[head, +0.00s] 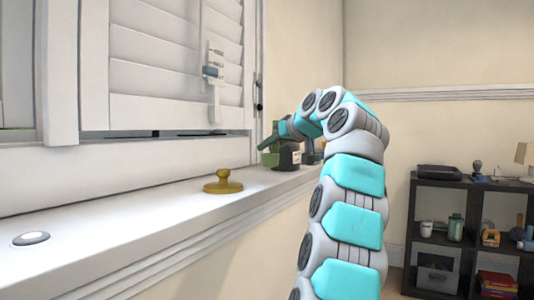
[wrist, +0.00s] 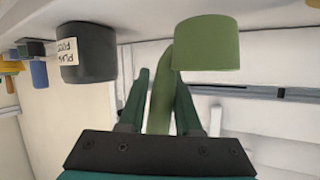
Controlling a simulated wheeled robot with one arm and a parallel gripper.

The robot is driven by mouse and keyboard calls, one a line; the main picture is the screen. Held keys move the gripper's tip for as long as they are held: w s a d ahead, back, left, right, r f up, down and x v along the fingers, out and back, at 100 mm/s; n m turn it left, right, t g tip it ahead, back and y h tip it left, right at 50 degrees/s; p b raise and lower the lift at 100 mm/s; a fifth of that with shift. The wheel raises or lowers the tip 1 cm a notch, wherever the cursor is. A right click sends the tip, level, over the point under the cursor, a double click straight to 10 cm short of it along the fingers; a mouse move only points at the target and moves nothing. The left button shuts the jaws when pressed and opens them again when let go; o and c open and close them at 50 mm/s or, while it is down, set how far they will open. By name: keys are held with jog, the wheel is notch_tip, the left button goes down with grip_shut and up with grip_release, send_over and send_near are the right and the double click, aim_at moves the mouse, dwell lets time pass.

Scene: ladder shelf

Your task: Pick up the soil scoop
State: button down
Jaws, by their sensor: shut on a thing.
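The soil scoop is green, with a wide rounded head (wrist: 205,47) and a curved handle. In the wrist view its handle runs down between the two dark green fingers of my gripper (wrist: 162,78), which is shut on it. In the head view the green scoop (head: 270,159) shows at the far end of the windowsill, under my gripper (head: 284,131), beside a dark pot. My arm hides part of that area. I cannot tell whether the scoop touches the sill.
The dark pot (wrist: 88,54) with a pale label stands close beside the scoop. Several small coloured things lie beyond it. A shuttered window rises behind; a black shelf (head: 440,206) stands right.

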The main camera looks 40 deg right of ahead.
jog(key=s+a+b, duration=0.1)
jog(key=s+a, duration=0.3)
jog(key=s, duration=0.5)
jog(key=shift+s+r+b, duration=0.35)
jog(key=shift+r, duration=0.1)
jog(key=shift+a, duration=0.1)
